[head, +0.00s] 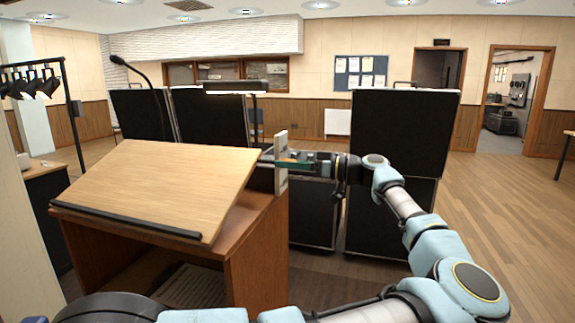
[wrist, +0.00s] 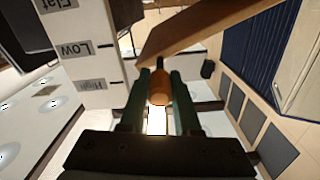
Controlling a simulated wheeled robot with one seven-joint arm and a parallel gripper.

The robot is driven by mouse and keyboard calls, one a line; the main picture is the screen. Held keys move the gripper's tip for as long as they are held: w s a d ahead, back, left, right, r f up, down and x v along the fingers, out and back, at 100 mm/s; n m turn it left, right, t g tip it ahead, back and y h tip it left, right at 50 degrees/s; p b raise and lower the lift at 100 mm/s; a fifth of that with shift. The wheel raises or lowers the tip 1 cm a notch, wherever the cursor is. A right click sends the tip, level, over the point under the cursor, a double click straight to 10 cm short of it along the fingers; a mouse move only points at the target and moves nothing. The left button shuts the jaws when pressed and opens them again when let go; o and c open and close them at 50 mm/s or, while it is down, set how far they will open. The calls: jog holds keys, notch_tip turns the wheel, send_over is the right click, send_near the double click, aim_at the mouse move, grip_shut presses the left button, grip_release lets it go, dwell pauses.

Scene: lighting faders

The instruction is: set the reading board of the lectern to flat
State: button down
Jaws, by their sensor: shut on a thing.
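The lectern's wooden reading board (head: 160,185) is tilted, its far edge raised and its near edge, with a dark ledge, low. The board's edge also shows in the wrist view (wrist: 205,32). A pale upright scale plate (head: 281,165) stands at the board's right side; in the wrist view the plate (wrist: 88,25) reads Flat, Low and High with black ticks. I cannot tell exactly which mark the board matches. My gripper (wrist: 159,82) is shut on a round orange-brown knob (wrist: 158,95) by the board's edge. In the head view my gripper (head: 292,160) is partly hidden by the plate.
The lectern's wooden body (head: 258,250) stands under the board. A gooseneck microphone (head: 150,85) and a lamp (head: 236,88) rise behind it. Black cases (head: 400,135) stand beyond my gripper. The floor (head: 490,210) at right is open.

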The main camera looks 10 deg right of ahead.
dwell(0.7)
notch_tip(320, 180, down, 11)
jog(key=w+d+m+b, duration=0.1)
jog(key=w+m+b, duration=0.1)
jog(key=m+b, duration=0.2)
jog(key=b, duration=0.3)
jog(key=shift+m+b, duration=0.3)
jog(key=c, duration=0.9)
grip_release()
jog(key=shift+o, duration=1.4)
jog(key=shift+d, duration=0.1)
jog(key=b+v, duration=0.3)
jog(key=v, duration=0.7)
jog(key=shift+s+d, duration=0.2)
jog(key=shift+d, duration=0.15)
